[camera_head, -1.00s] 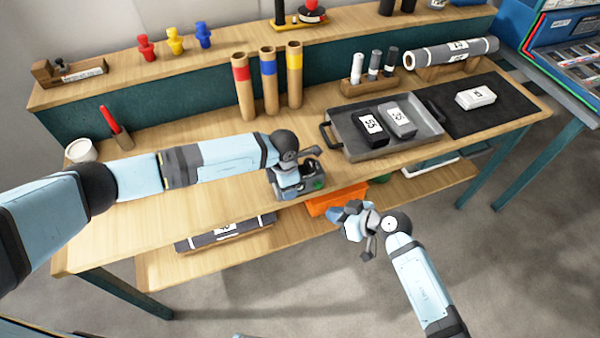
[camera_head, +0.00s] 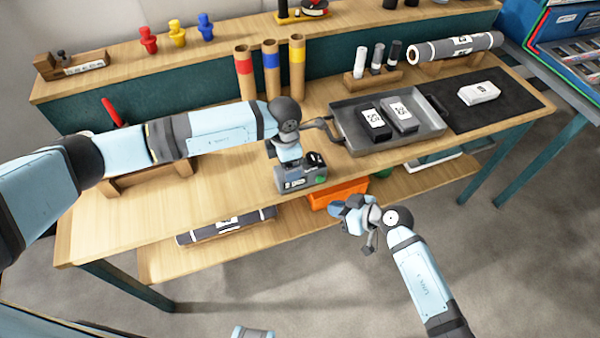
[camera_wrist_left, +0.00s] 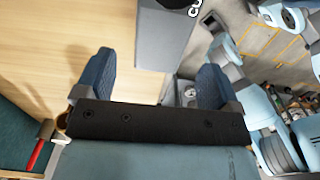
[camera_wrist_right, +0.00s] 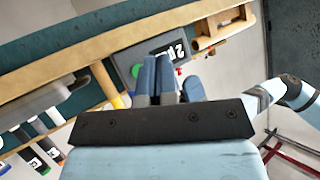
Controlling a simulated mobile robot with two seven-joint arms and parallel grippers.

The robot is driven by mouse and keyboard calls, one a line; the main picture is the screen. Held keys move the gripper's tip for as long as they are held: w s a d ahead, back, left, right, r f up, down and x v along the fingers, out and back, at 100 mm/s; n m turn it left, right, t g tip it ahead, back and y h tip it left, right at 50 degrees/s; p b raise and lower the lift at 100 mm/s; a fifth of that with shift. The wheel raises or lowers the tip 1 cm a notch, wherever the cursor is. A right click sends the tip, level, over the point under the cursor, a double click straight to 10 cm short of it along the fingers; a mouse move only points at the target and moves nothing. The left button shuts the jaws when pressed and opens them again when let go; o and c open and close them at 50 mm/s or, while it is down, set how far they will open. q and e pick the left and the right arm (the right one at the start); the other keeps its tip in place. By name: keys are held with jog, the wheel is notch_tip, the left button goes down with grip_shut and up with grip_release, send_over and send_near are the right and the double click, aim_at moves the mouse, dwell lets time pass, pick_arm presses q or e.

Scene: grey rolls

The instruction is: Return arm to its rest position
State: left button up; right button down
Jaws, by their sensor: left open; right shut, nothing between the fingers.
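My left arm reaches in from the left over the bench. Its gripper (camera_head: 290,152) is behind and above a dark grey box with a green button (camera_head: 298,178) at the bench's front edge. In the left wrist view the left gripper (camera_wrist_left: 157,65) has its fingers wide apart with nothing between them, and a grey box (camera_wrist_left: 163,40) with partly cut-off lettering lies just beyond. My right gripper (camera_head: 353,216) hangs in front of the bench, above the floor. In the right wrist view the right gripper (camera_wrist_right: 155,65) has its fingers together, empty.
A grey tray (camera_head: 350,140) with two labelled packs lies right of the left gripper, beside a black mat (camera_head: 515,105). Three cardboard tubes (camera_head: 271,70) stand behind the gripper. An orange bin (camera_head: 325,195) is on the lower shelf. Floor in front of the bench is clear.

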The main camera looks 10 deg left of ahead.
pick_arm(q)
jog(key=shift+r, duration=2.2)
